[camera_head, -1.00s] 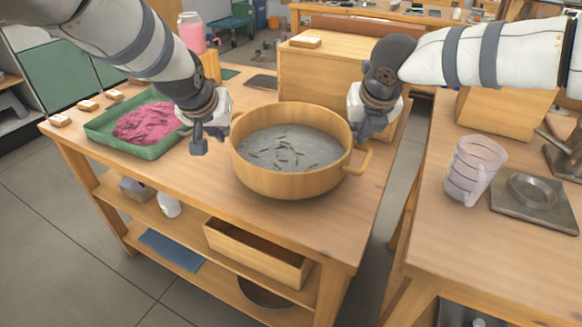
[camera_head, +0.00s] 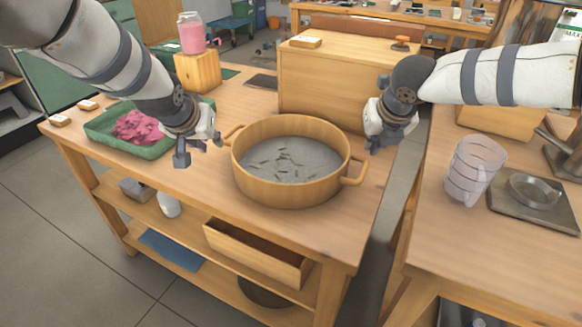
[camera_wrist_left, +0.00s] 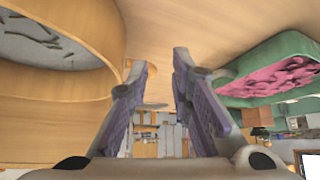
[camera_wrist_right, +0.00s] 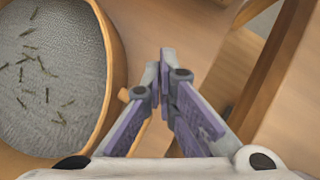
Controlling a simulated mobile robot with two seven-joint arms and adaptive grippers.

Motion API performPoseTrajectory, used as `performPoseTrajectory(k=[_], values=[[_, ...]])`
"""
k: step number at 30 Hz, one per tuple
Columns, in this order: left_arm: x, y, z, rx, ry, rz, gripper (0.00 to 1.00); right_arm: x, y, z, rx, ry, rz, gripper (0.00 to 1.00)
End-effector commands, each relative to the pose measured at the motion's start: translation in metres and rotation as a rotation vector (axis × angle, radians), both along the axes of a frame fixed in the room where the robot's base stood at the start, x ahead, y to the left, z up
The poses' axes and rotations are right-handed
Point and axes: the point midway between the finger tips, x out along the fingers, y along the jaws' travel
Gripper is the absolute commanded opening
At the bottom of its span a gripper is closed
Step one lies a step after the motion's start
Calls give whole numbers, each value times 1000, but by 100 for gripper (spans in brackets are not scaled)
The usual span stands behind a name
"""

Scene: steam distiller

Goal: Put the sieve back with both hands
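The sieve (camera_head: 290,193) is a round, wooden-looking vessel with a grey mesh bottom, dark bits on it and two side handles. It sits level on the wooden table. It also shows at the left of the left wrist view (camera_wrist_left: 80,80) and of the right wrist view (camera_wrist_right: 117,65). My left gripper (camera_head: 200,150) is open and empty, left of the sieve's left handle (camera_head: 233,133). My right gripper (camera_head: 375,140) looks shut with nothing between its fingertips, above and beyond the right handle (camera_head: 354,174). Both grippers are apart from the sieve.
A green tray (camera_head: 110,140) of pink material lies to the left. A wooden box (camera_head: 325,85) stands behind the sieve. A wooden block (camera_head: 197,72) bears a pink jar (camera_head: 191,35). A clear jug (camera_head: 470,170) stands on the right table. The table in front is clear.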

Motion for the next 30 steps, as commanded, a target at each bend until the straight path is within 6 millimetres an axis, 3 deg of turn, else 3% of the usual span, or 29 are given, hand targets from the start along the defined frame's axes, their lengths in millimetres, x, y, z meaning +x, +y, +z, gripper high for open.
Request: performPoseTrajectory(k=[3, 6, 20, 30], values=[[0, 0, 0, 1, 0, 1, 20, 0, 0, 0, -1, 0, -1, 2], [0, 1, 0, 1, 1, 1, 20, 0, -1, 0, -1, 0, -2, 20], [0, 1, 0, 2, 1, 1, 20, 0, -1, 0, -2, 1, -2, 20], [-37, 3, 49, 1, -1, 0, 20, 0, -1, 0, -2, 0, -2, 20]])
